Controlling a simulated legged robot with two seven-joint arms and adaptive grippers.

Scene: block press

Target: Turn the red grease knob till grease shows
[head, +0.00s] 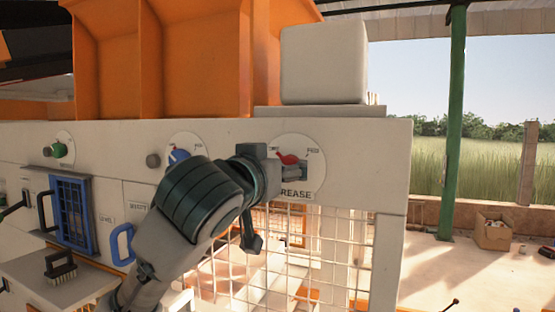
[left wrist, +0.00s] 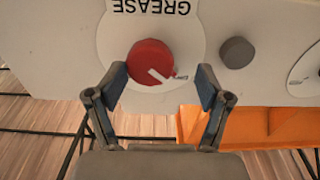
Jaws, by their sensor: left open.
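The red grease knob (head: 287,159) sits on a round white dial plate marked GREASE on the machine's pale front panel. In the left wrist view the knob (left wrist: 150,60) is round with a white pointer line, and the label reads upside down. My left gripper (head: 292,170) is at the knob in the head view. In the left wrist view its two fingers (left wrist: 162,82) are open and spread to either side of the knob's pointer edge, with nothing held. I cannot tell whether a finger touches the knob. My right gripper is in neither view.
A blue knob (head: 180,157) and a green knob (head: 58,150) are on the panel to the left. A grey button (left wrist: 236,52) is beside the grease dial. Wire mesh (head: 330,250) is below. A brush (head: 60,266) stands on a ledge at lower left.

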